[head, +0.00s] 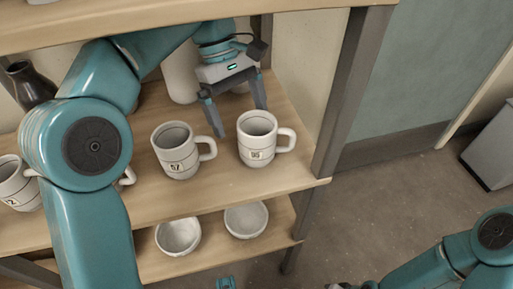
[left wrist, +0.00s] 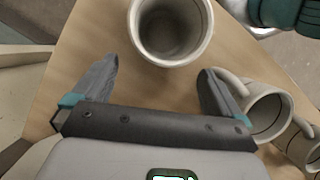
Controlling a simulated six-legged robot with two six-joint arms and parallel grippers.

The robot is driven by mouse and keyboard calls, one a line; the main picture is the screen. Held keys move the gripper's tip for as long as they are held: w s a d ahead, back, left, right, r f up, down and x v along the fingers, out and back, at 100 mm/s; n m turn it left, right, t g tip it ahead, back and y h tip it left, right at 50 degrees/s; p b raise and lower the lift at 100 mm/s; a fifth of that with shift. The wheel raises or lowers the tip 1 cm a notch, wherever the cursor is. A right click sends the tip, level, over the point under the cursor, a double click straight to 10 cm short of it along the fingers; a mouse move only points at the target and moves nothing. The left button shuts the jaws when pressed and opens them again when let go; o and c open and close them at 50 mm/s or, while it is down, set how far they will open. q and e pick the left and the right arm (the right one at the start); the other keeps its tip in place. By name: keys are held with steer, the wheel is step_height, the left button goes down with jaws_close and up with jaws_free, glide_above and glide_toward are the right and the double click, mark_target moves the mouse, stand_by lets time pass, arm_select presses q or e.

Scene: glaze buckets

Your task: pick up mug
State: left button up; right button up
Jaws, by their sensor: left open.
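A white mug with a dark-lined label (head: 257,140) stands upright near the right end of the wooden shelf, its handle to the right. My left gripper (head: 241,118) is open and empty just behind this mug, its fingers pointing down and towards it. In the left wrist view the mug (left wrist: 172,50) stands ahead of the gap between the open fingers (left wrist: 160,85); no contact shows. A second mug marked 57 (head: 177,152) stands to its left.
More mugs (head: 15,185) stand farther left, partly behind my left arm. Two bowls (head: 178,236) (head: 246,219) sit on the lower shelf. A dark vase (head: 30,85) and a pale cylinder (head: 180,77) stand at the back. A shelf post (head: 345,90) rises right of the mug.

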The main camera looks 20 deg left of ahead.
mark_target(267, 154)
arm_select(q)
steer(key=shift+s+d+f, duration=0.1)
steer(key=shift+s+d, duration=0.3)
steer(key=shift+d, duration=0.35)
steer(key=s+d+b, duration=0.1)
steer(key=d+b, duration=0.1)
steer(key=s+d+f+b, duration=0.1)
steer(key=d+b, duration=0.1)
steer(key=shift+s+d, duration=0.1)
steer(key=shift+s, duration=0.2)
arm_select(e)
steer(key=shift+m, duration=0.3)
steer(key=f, duration=0.1)
steer(key=d+f, duration=0.1)
steer(key=w+f, duration=0.1)
steer(key=f, duration=0.1)
steer(key=shift+d+f, duration=0.1)
steer(key=shift+d, duration=0.1)
arm_select(q)
steer(key=shift+r, duration=0.1)
steer(key=c, duration=1.2)
arm_select(e)
steer(key=shift+s, duration=0.1)
